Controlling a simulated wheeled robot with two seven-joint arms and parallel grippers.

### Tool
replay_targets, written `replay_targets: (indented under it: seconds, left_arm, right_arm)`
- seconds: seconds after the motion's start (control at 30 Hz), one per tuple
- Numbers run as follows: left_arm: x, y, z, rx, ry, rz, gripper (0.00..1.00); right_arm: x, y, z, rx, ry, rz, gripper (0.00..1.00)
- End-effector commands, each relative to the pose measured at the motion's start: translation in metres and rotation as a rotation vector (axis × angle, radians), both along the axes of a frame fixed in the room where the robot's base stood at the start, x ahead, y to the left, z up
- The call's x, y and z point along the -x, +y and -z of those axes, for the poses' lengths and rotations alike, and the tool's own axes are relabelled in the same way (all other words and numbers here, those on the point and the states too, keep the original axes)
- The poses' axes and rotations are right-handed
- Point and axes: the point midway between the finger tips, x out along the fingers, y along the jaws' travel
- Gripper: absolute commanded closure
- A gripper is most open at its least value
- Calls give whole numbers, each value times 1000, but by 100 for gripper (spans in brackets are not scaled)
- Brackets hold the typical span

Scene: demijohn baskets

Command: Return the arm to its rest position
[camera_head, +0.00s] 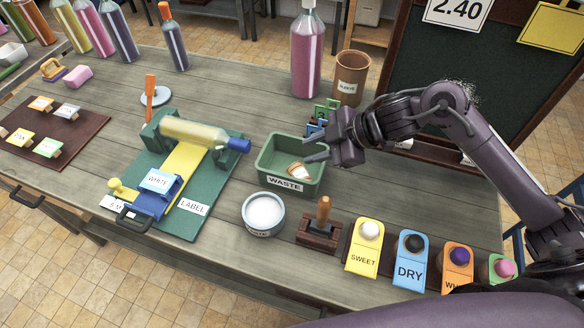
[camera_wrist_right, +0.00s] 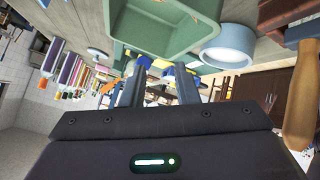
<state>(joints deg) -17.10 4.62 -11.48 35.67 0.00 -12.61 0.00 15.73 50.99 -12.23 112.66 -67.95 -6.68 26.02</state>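My right arm (camera_head: 490,150) comes in from the right and reaches over the workbench (camera_head: 350,190). My right gripper (camera_head: 314,147) is just above the right edge of the green WASTE bin (camera_head: 268,184). Its two fingers are spread apart with nothing held between them; the right wrist view also shows the open gripper (camera_wrist_right: 158,75). A small white and orange scrap (camera_head: 298,170) lies in the bin. My left gripper is in neither view.
A green label jig (camera_head: 218,200) holds a bottle (camera_head: 195,134). A round tub (camera_head: 263,213), a wooden-handled stamp (camera_head: 323,215) and several coloured holders, including the yellow SWEET one (camera_head: 364,250), line the front. A brown cup (camera_head: 350,80) and pink bottle (camera_head: 306,55) stand behind.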

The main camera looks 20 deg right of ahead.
Motion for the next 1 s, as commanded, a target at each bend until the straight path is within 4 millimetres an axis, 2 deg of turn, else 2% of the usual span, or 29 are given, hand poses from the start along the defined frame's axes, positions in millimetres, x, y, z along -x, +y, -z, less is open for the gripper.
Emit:
replay_targets:
  seconds: [0.1, 0.23, 0.73, 0.83, 1.0]
  left_arm:
    - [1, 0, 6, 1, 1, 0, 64]
    - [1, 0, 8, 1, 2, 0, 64]
    - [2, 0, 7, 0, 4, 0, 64]
    - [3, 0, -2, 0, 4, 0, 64]
    - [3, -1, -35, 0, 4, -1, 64]
  right_arm:
    - [8, -13, -10, 4, -1, -2, 72]
    - [13, -21, -19, 2, 1, -1, 72]
    - [14, -22, -24, 0, 2, -2, 72]
    - [14, -22, -34, 1, 1, -2, 72]
    - [14, -22, -67, 1, 1, -2, 72]
